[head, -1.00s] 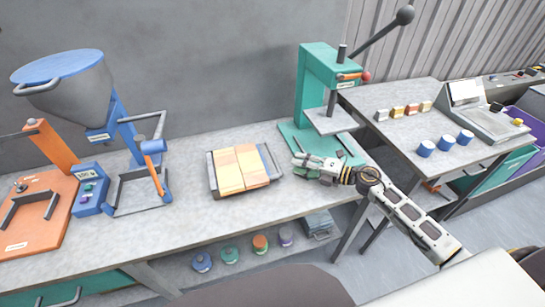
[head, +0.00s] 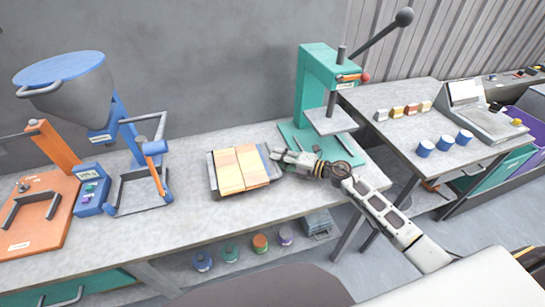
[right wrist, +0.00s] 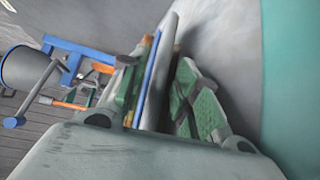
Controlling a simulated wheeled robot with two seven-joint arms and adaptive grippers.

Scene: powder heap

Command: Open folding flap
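A folding flap piece (head: 240,169) with two orange and cream panels lies flat in a dark grey tray (head: 213,177) in the middle of the bench. The panels meet along a line between them. My right gripper (head: 277,154) is at the tray's right edge, fingers pointing left, low over the bench. In the right wrist view the green-padded fingers of this gripper (right wrist: 157,68) stand apart. A thin edge with blue and orange bands (right wrist: 151,78) shows edge-on between them. I cannot tell whether the fingers touch it. My left gripper is not in view.
A green press (head: 317,85) stands behind my right gripper. A blue-framed hopper (head: 75,90) and an orange device (head: 40,220) stand at left. A side table (head: 400,145) at right holds blue cups. Bench space (head: 240,215) before the tray is clear.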

